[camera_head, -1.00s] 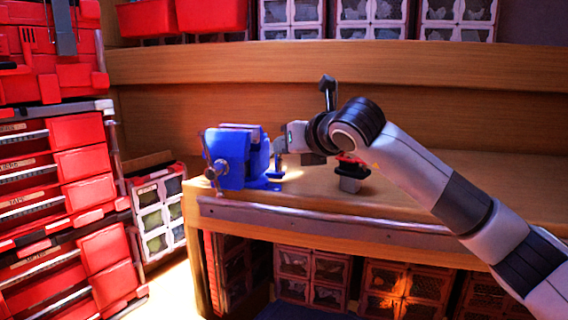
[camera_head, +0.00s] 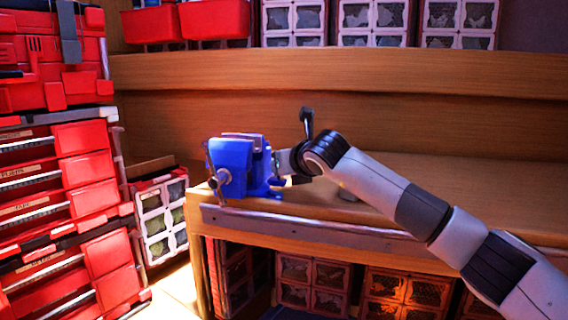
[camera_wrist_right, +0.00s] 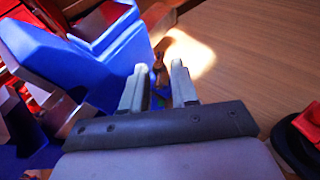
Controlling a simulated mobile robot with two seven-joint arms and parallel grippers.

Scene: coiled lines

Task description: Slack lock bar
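A blue bench vise (camera_head: 232,168) stands at the left front corner of the wooden workbench. A metal screw handle (camera_head: 212,178) is on its left face. My right gripper (camera_head: 286,162) is close beside the vise's right side, low near its base. In the right wrist view the blue vise body (camera_wrist_right: 75,55) fills the left, and my right gripper (camera_wrist_right: 159,80) has its two fingers apart. A small brownish piece (camera_wrist_right: 160,68) shows in the gap between the fingertips; I cannot tell whether it is the lock bar or whether the fingers touch it. My left gripper is not in view.
A red and black object (camera_wrist_right: 304,135) is on the bench right of my gripper; my arm mostly hides it in the head view. The wooden bench (camera_head: 440,185) is clear further right. Red tool drawers (camera_head: 85,170) stand at the left.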

